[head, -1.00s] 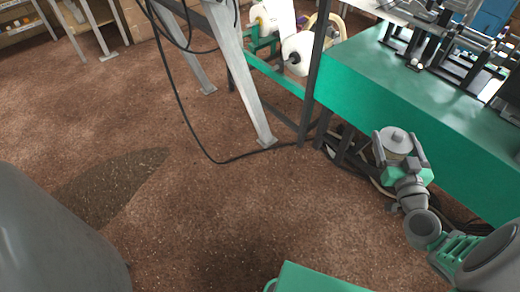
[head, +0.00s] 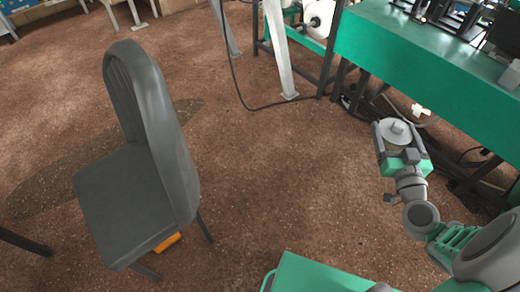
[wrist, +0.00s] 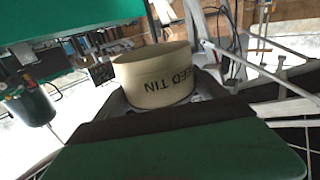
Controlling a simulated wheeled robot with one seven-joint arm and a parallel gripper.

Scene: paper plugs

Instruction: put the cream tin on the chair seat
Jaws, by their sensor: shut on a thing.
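In the wrist view the cream tin (wrist: 155,80) carries dark lettering that appears upside down. My gripper is shut on it, at the right, in front of the green bench. The dark grey chair stands on the floor at the left, apart from my gripper. Its chair seat (head: 125,200) is bare where it shows; the backrest (head: 155,125) hides part of it.
A green machine bench (head: 440,65) runs along the upper right, with cables beneath it. A grey metal leg (head: 279,50) and a black cable stand at the top middle. An orange object (head: 167,242) lies under the chair. Brown floor between chair and gripper is clear.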

